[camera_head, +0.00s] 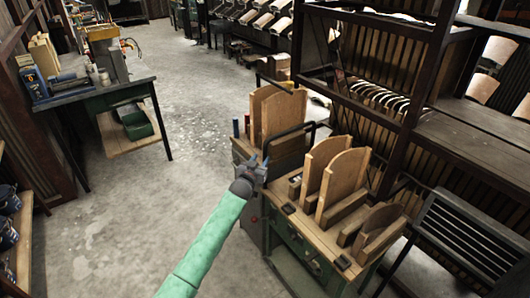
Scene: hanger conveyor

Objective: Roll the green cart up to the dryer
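The green cart (296,238) stands right of centre, with a wooden top and a green drawer front. Upright wooden boards (345,178) stand in slots on its top. A dark bar handle (293,131) rises at its far left side. My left gripper (260,161), on the green arm from the bottom, is beside the cart's left edge near the lower end of this handle. Its two fingers look apart, with nothing visible between them. I cannot tell whether it touches the handle. My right gripper is not in view. I cannot surely identify the dryer.
A dark wooden rack (408,125) with slatted sides and curved hangers stands close to the cart's right. A black slatted stand (470,235) is at the lower right. A workbench (100,88) stands at the upper left. Bare concrete floor (190,115) is clear between them.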

